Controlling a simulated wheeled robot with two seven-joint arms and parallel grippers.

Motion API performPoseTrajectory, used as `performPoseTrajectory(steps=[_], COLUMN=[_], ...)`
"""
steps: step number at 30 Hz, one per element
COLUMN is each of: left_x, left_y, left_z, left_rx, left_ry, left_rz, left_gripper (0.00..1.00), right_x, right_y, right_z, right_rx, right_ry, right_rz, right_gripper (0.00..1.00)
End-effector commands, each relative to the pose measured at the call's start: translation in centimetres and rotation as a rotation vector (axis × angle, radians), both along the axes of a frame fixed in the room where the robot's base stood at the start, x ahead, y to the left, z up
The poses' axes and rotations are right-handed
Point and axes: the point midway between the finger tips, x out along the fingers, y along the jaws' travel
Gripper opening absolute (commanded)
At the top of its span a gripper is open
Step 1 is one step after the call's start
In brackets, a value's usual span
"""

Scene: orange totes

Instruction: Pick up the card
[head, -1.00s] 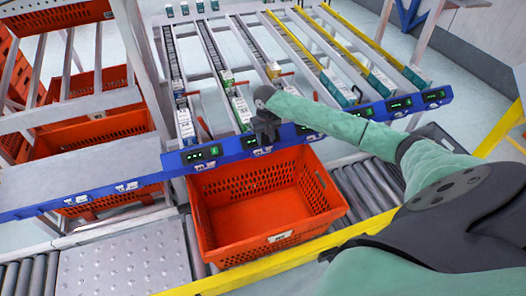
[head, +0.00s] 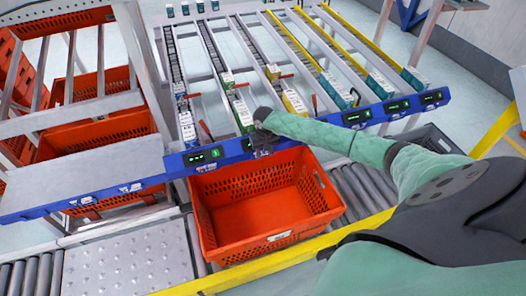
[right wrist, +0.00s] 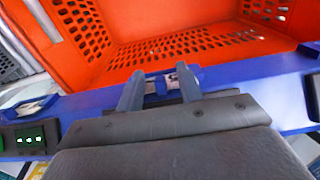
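I cannot single out a card with certainty. Small cartons stand in the sloping rack lanes: a white-and-green one (head: 243,117), a yellow one (head: 293,103), a white one (head: 187,128) and teal ones (head: 340,93). My right gripper (head: 262,148) is at the rack's blue front rail (head: 225,152), above the back edge of an orange tote (head: 262,217). In the right wrist view the right gripper (right wrist: 160,88) has its two fingers apart. Between them show the blue rail and a small whitish label, with nothing clearly held. My left gripper is not in view.
The orange tote is empty and stands on a roller conveyor (head: 365,188) with a yellow edge. A dimpled metal plate (head: 130,255) lies to its left. More orange totes (head: 95,140) fill the left shelving. A grey tote (head: 432,138) is at the right.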

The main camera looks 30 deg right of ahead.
Motion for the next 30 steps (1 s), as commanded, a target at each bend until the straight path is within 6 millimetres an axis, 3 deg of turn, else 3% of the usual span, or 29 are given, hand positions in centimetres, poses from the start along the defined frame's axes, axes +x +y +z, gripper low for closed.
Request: performPoseTrajectory(steps=[7, 12, 26, 30], left_x=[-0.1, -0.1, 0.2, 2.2], left_y=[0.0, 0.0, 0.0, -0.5], left_z=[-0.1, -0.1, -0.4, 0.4], left_rx=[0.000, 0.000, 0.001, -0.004], left_ry=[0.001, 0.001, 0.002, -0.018], left_rz=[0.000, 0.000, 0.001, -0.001], left_gripper=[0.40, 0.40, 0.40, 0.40], right_x=[0.0, 0.0, 0.1, 0.1], right_y=[0.0, 0.0, 0.0, 0.0], right_z=[-0.1, -0.1, 0.4, 1.9], right_rx=[0.000, 0.000, 0.000, 0.000], right_ry=[0.000, -0.001, -0.003, -0.005], right_rz=[0.000, 0.000, 0.000, 0.001], right_gripper=[0.34, 0.01, 0.00, 0.00])
